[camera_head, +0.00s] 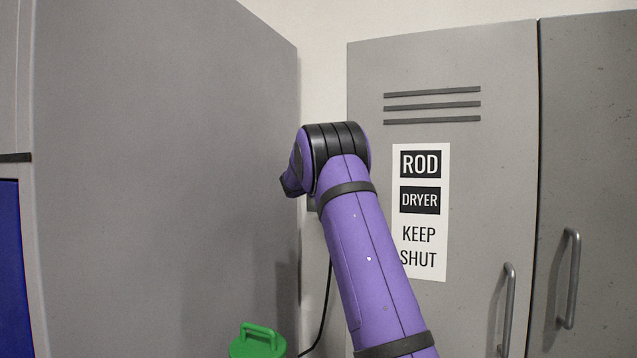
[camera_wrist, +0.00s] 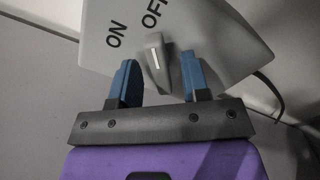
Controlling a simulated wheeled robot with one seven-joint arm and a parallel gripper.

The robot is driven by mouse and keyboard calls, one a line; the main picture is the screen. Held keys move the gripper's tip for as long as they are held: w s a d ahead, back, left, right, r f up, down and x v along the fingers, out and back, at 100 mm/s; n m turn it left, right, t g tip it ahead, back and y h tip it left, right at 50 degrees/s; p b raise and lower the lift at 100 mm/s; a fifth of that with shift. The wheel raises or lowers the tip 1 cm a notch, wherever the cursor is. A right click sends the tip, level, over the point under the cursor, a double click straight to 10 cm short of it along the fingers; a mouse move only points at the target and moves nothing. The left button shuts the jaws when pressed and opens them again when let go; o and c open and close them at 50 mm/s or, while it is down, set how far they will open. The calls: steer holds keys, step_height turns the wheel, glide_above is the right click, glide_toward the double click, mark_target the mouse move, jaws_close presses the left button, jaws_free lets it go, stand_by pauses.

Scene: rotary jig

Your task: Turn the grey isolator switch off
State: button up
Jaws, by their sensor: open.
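The grey isolator switch (camera_wrist: 215,35) fills the upper part of the wrist view, with ON and OFF printed on its face. Its grey knob (camera_wrist: 164,72) has a white mark that points up toward the lettering, between ON and OFF; I cannot tell its exact setting. My gripper (camera_wrist: 158,62) is open, with one blue finger on each side of the knob. There is a visible gap on the left and a narrower one on the right; contact is unclear. In the head view, my arm hides nearly all of the switch and my gripper.
A large grey cabinet (camera_head: 165,150) stands on the left. A grey locker (camera_head: 450,70) marked ROD DRYER KEEP SHUT stands on the right. A dark cable (camera_head: 325,310) hangs in the gap between them. A green handled object (camera_head: 258,345) is low in the middle.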

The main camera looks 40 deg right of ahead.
steer(key=shift+d, duration=0.2)
jaws_close()
steer(key=shift+m, duration=0.4)
steer(key=shift+f+m, duration=0.1)
steer(key=shift+m, duration=3.5)
jaws_free()
